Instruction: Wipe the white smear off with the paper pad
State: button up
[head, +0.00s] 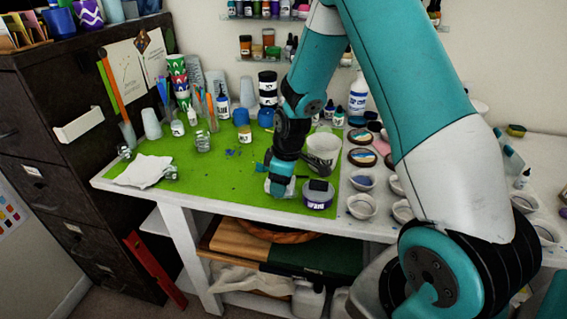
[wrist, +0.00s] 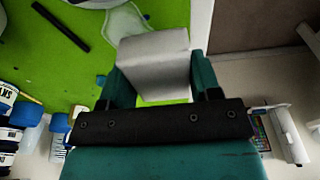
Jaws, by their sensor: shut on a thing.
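My gripper (head: 281,178) is low over the front of the green mat, left of a labelled jar. In the wrist view its two teal fingers (wrist: 150,80) are shut on a pale grey-white block, which I take as the paper pad (wrist: 155,62). In the head view a bit of the pad (head: 275,189) shows under the fingers, at or just above the mat; I cannot tell if it touches. A pale, partly see-through shape (wrist: 125,20) lies beyond the pad in the wrist view; I cannot tell whether it is the white smear or a cup. The head view shows no clear smear.
The labelled jar (head: 318,195) and a white cup (head: 323,147) stand close to the gripper's right. Crumpled white paper (head: 144,171) lies on the left of the green mat (head: 225,180). Bottles and jars line the back. Several small bowls stand at right.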

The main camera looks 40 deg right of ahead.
jog(key=shift+r+p, duration=1.3)
jog(key=shift+r, duration=0.65)
